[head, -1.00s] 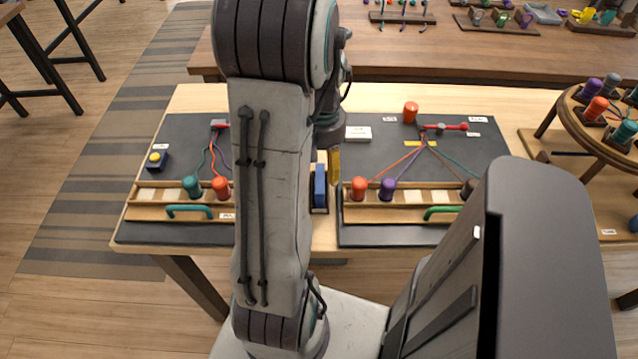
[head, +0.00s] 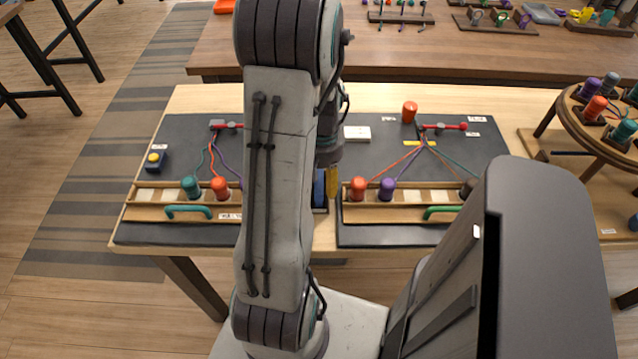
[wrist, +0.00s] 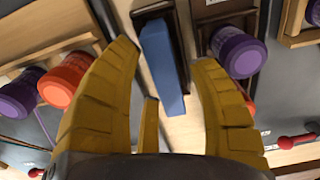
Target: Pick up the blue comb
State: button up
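The blue comb (wrist: 161,62) is a long flat bar seated in a dark holder (wrist: 150,14) between the two braiding boards. In the wrist view it lies between and beyond the yellow fingers of my gripper (wrist: 172,85), which are spread apart. No finger visibly touches it. In the head view the comb (head: 319,188) shows only in part beside my arm, with a yellow finger of my gripper (head: 332,181) just to its right. My arm hides the other finger there.
The left board (head: 130,233) holds teal and orange bobbins with cords. The right board (head: 490,150) holds orange and purple bobbins (head: 387,189) close to the comb.

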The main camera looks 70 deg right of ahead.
grip_shut()
dwell(0.3)
jog(key=shift+r, duration=0.1)
